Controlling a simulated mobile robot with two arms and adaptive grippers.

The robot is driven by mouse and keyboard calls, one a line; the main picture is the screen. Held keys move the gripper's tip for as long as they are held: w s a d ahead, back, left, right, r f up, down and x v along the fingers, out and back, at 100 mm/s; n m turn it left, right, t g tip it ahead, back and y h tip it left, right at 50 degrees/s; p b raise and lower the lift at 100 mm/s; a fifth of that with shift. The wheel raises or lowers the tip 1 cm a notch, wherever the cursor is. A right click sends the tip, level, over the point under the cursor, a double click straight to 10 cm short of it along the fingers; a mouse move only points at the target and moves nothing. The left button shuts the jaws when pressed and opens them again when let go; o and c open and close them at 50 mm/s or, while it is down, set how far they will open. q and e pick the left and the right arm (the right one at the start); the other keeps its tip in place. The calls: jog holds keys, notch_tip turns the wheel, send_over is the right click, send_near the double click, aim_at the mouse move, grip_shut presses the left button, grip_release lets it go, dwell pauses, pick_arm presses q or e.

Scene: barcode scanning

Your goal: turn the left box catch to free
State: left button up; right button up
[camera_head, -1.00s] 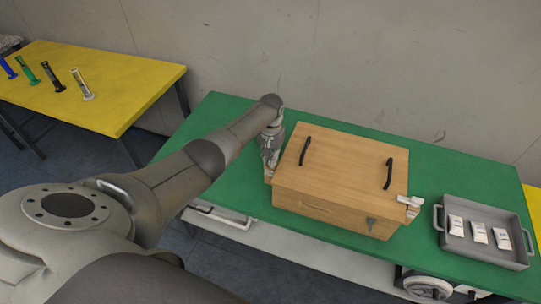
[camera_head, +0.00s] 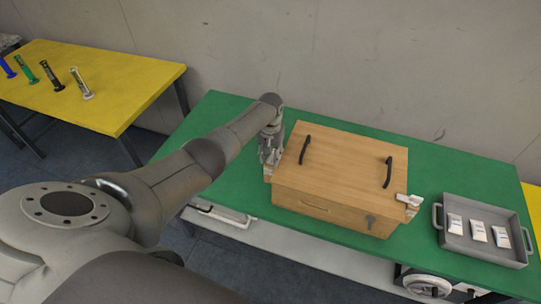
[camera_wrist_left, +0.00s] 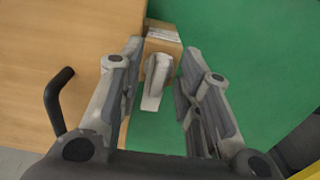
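A wooden box (camera_head: 338,172) with two black handles stands on the green table. In the left wrist view, the left catch (camera_wrist_left: 156,76) is a pale grey lever on a small wooden block (camera_wrist_left: 162,40) at the box's side. My left gripper (camera_head: 269,168) is at the box's left side in the head view. In the left wrist view its fingers (camera_wrist_left: 160,62) are open, one on each side of the catch, with a gap visible on the right. Contact on the left is unclear. The head view mostly hides this catch behind the gripper. My right gripper is not in view.
The box's right catch (camera_head: 408,199) is pale and sits at its right side. A grey tray (camera_head: 483,253) with white packets stands right of the box. The green table (camera_head: 225,130) is bare behind and left of my gripper. A yellow table (camera_head: 110,85) holds several small upright items.

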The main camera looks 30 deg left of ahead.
aim_at(270, 158)
pick_arm(q)
notch_tip(270, 158, up, 12)
dwell(0.6)
dwell(0.4)
